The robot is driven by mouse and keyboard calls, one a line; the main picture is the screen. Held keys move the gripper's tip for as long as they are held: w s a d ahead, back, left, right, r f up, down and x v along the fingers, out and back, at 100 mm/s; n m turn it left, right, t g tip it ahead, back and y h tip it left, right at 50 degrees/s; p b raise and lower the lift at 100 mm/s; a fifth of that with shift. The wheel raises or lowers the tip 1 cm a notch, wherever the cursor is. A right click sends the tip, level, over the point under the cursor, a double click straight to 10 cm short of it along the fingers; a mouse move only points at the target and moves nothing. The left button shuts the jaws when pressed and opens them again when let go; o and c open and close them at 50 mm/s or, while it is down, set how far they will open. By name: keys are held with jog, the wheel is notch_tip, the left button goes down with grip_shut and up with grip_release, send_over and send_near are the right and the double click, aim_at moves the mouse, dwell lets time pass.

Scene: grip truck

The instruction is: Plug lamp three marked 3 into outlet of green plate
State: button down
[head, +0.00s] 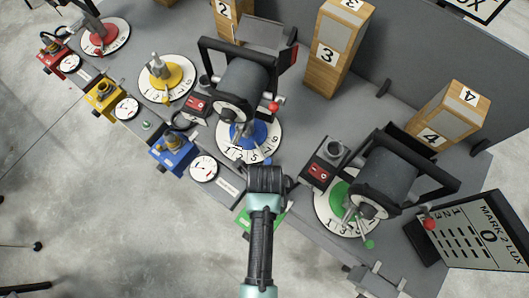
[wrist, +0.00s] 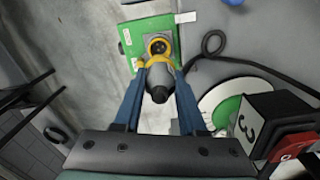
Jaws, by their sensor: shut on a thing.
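The green plate (wrist: 130,52) is at the top of the wrist view, with a grey outlet block and a round dark outlet (wrist: 158,47) with yellow around it. My gripper (wrist: 160,72) is shut on a dark plug (wrist: 160,90), held just below the outlet in the picture. I cannot tell whether they touch. A black box marked 3 (wrist: 250,122) with a red switch sits at the right. In the head view, my gripper (head: 266,180) hides the plug, and the green plate (head: 273,219) is partly covered by my arm. A lamp (head: 385,185) stands over the green dial.
A black cable (wrist: 245,64) loops right of the plate. Blue outlet block (head: 175,152) and blue dial (head: 262,150) lie beyond my gripper. Wooden posts marked 3 (head: 333,50) and 4 (head: 447,112) stand behind. A lux display (head: 485,230) is at right.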

jog(key=shift+f+b, duration=2.5)
jog(key=shift+b, duration=0.1)
jog(key=shift+f, duration=0.5)
jog(key=shift+f, duration=0.25)
jog(key=shift+f+b, duration=1.1)
jog(key=shift+f, duration=0.6)
jog(key=shift+c, duration=0.4)
grip_release()
jog(key=shift+r, duration=0.15)
